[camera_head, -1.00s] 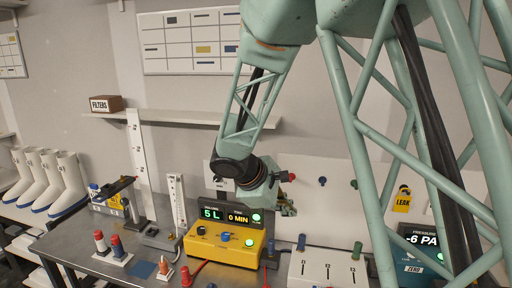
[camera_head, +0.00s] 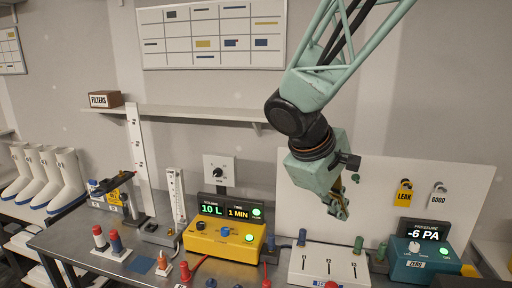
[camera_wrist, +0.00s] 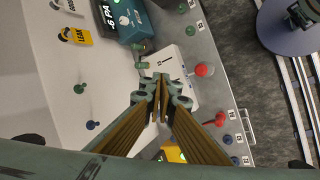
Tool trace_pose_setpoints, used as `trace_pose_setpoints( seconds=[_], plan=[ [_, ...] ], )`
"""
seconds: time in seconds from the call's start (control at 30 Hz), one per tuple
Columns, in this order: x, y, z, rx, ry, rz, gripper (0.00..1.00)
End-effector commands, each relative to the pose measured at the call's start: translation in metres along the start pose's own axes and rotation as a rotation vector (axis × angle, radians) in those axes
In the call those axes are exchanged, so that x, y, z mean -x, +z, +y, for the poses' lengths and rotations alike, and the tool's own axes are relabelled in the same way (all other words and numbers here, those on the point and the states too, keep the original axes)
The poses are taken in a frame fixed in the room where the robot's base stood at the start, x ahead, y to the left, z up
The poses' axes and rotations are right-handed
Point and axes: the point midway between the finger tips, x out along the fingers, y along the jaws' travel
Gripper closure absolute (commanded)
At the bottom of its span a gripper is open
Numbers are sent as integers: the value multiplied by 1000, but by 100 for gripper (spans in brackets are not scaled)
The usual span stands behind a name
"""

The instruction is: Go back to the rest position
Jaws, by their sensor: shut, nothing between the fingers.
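My gripper (camera_head: 343,212) hangs from the arm in front of the white back panel, above the white numbered box (camera_head: 328,265), pointing down. Its fingers are closed together with nothing between them. In the wrist view my gripper (camera_wrist: 160,80) shows its two fingertips meeting, with the white box (camera_wrist: 176,66) just beyond. Nothing is held.
The yellow pump unit (camera_head: 226,237) reads 10 L and 1 MIN. The teal pressure unit (camera_head: 422,262) reads -6 PA. LEAK (camera_head: 404,195) and GOOD (camera_head: 438,197) tags hang on the panel. A shelf (camera_head: 195,114) with a FILTERS box (camera_head: 106,99) is at the left.

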Motion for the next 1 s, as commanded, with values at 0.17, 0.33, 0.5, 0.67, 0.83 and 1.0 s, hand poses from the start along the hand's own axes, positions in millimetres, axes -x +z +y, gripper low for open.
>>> trace_pose_setpoints(
  seconds=[0.17,0.33,0.5,0.67,0.83,1.0],
  plan=[
    [10,31,-7,-80,-33,7,100],
    [20,58,-16,-153,-67,16,100],
    [29,84,-27,-225,-100,25,100],
    [37,107,-39,-292,-132,36,100],
    [45,129,-53,-362,-166,50,100],
    [53,150,-69,-430,-200,66,100]
  ],
)
